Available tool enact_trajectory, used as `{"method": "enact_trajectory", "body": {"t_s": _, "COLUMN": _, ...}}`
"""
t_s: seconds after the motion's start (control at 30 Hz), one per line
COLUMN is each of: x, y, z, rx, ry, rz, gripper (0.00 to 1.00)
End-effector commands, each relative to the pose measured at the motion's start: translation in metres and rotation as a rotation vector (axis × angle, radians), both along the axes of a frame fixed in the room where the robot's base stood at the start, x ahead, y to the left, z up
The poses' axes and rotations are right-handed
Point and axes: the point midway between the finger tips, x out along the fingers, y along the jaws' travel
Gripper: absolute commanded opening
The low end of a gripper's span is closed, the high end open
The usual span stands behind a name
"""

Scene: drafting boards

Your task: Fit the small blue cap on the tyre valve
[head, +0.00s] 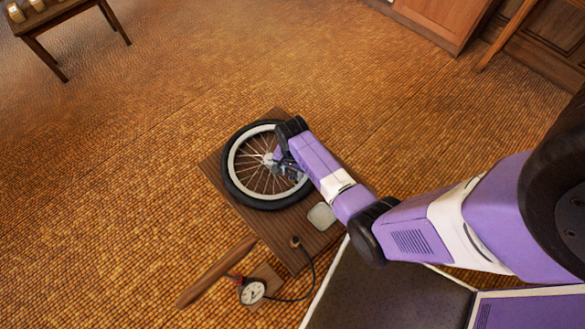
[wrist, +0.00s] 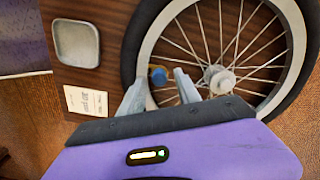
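The bicycle wheel (head: 232,178) lies flat on a brown wooden board (head: 215,168). In the wrist view its black tyre (wrist: 132,45) and pale rim (wrist: 152,38) fill the upper right. The small blue cap (wrist: 158,75) shows at the inner side of the rim, between my fingertips. Whether it sits on the valve I cannot tell; the valve stem itself is not clearly visible. My gripper (wrist: 160,78) is over the wheel, its two grey fingers apart, with a gap seen on each side of the cap. In the head view my gripper (head: 284,166) is near the hub and its fingers are hard to make out.
A square grey dish (wrist: 77,42) and a printed card (wrist: 86,101) lie on the board beside the tyre. A pressure gauge (head: 252,292) with a black hose lies near the board's front edge. A small table (head: 62,18) stands far left. Open floor surrounds the board's left side.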

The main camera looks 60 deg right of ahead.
Motion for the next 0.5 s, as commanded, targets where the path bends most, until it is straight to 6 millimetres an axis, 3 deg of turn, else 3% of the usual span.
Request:
{"method": "enact_trajectory", "body": {"t_s": 0.33, "x": 0.0, "y": 0.0, "z": 0.002, "rx": 0.0, "ry": 0.0, "rz": 0.0, "gripper": 0.43}}
{"method": "enact_trajectory", "body": {"t_s": 0.5, "x": 0.0, "y": 0.0, "z": 0.023, "rx": -0.001, "ry": -0.002, "rz": 0.0, "gripper": 0.43}}
